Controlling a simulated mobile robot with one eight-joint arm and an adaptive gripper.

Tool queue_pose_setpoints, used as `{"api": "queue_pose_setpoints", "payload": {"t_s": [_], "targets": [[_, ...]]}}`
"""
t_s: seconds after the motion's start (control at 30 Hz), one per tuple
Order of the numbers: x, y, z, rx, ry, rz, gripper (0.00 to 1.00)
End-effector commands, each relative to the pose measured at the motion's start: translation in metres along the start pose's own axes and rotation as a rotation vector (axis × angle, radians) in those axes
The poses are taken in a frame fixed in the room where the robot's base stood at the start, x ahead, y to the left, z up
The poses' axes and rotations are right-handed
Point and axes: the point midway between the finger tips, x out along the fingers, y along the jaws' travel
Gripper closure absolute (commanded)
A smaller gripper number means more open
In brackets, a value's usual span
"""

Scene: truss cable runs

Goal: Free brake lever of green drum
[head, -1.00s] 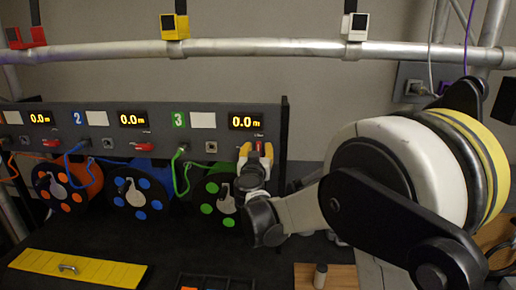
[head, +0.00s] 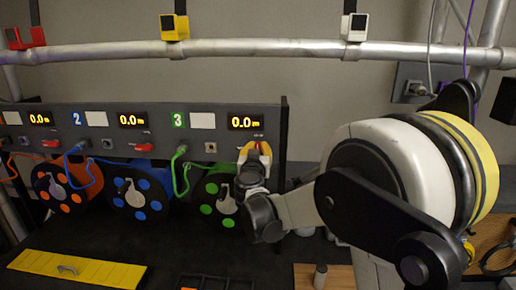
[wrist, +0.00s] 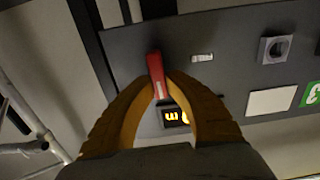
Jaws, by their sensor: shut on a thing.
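The green drum (head: 207,209) sits under panel section 3, with green discs on its dark face. Its red brake lever (wrist: 155,68) is on the panel near the 0.0 m display (head: 246,122). My gripper (head: 255,148) is in front of the panel, right of and above the drum. In the wrist view, my gripper's yellow fingers (wrist: 160,88) close around the red lever from both sides. In the head view, the fingers hide most of the lever.
A blue drum (head: 140,197) and an orange drum (head: 58,190) stand to the left, with red levers (head: 143,147) above them. A green cable (head: 180,175) hangs from the panel. A yellow cover (head: 75,268) lies on the table in front.

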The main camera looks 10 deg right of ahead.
Motion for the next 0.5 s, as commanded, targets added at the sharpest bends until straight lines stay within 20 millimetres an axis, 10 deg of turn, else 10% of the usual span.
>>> {"api": "queue_pose_setpoints", "payload": {"t_s": [0.5], "targets": [[0.0002, -0.0071, 0.0018, -0.358, 0.000, 0.000, 1.00]]}}
